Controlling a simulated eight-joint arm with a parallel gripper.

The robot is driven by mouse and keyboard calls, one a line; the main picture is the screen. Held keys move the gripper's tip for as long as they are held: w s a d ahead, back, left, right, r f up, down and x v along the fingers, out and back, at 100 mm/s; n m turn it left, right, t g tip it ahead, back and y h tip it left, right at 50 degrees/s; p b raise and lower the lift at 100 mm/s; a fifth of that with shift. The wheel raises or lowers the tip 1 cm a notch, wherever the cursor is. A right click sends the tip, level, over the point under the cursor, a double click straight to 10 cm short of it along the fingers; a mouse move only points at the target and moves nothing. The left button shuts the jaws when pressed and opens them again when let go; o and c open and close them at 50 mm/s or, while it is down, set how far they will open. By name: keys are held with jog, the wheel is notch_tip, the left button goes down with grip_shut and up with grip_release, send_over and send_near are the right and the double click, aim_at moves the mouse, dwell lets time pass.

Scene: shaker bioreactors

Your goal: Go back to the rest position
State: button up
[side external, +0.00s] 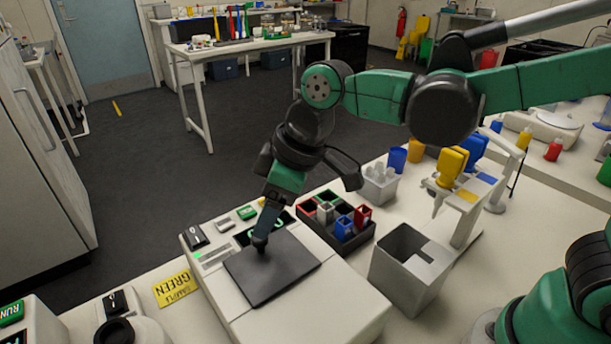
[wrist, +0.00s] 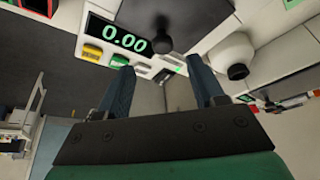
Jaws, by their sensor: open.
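My gripper (side external: 264,226) points down at the pale bench device (side external: 330,306), close to its dark square plate (side external: 272,272). In the wrist view the two fingers of my gripper (wrist: 161,66) are spread apart with nothing between them. A dark round knob (wrist: 162,38) on the dark plate (wrist: 190,14) shows just beyond the fingertips. In the side view the fingertips overlap the knob area, so I cannot tell whether they touch it. The device's display (wrist: 122,37) reads 0.00, with yellow and green buttons beside it.
A black rack (side external: 350,246) with coloured cuvette-like holders stands behind the device. A yellow "SAMPLE GREEN" label (side external: 174,289) lies at left.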

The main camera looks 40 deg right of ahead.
jog(key=shift+v, duration=0.75)
jog(key=s+d+f+m+t+h, duration=0.1)
jog(key=s+d+m+t+h, duration=0.2)
jog(key=d+m, duration=0.6)
jog(key=s+d+t, duration=0.1)
jog(key=d, duration=0.5)
jog(key=shift+s+f, duration=0.2)
jog(key=shift+f, duration=0.1)
